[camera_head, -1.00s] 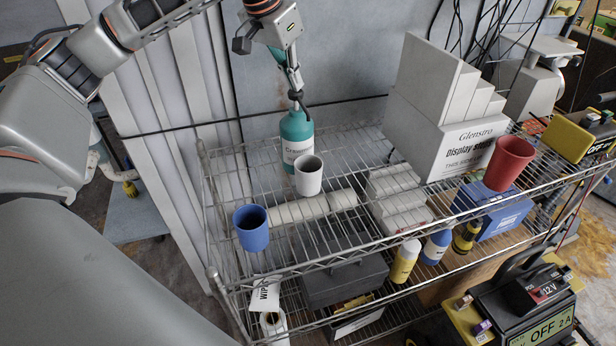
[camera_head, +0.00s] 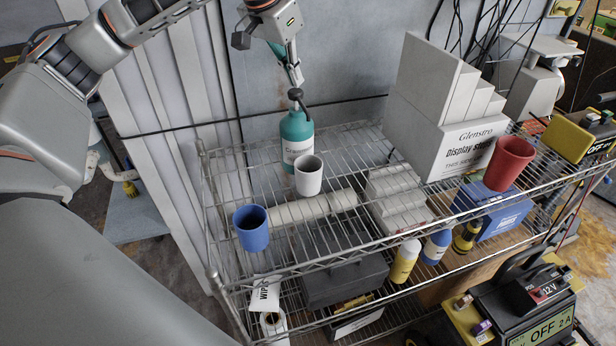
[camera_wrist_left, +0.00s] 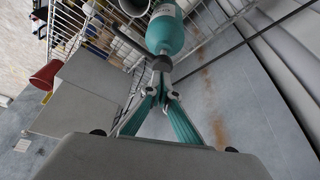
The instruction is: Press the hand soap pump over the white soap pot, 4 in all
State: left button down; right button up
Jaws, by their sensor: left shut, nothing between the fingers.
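The teal hand soap bottle (camera_head: 296,140) stands upright at the back of the wire shelf, its dark pump head (camera_head: 295,94) on top. The white soap pot (camera_head: 308,178) stands upright just in front of it, partly covering the bottle's lower part. The pump's spout points down toward the pot's side. My left gripper (camera_head: 296,80) is shut and empty, its fingertips pointing down right above the pump head. In the left wrist view the closed fingers (camera_wrist_left: 161,82) lie close to the pump head (camera_wrist_left: 162,63); I cannot tell if they touch. My right gripper is not in view.
A blue cup (camera_head: 250,229) stands left of the pot and a red cup (camera_head: 509,163) to the right. A white display box (camera_head: 440,125) fills the back right of the shelf. A grey wall is behind. Bare wire shelf lies between pot and box.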

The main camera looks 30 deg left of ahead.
aim_at(295, 91)
pick_arm(q)
jog(key=shift+f, duration=1.5)
jog(key=shift+s, duration=0.1)
jog(key=shift+r, duration=1.7)
notch_tip(295, 91, up, 6)
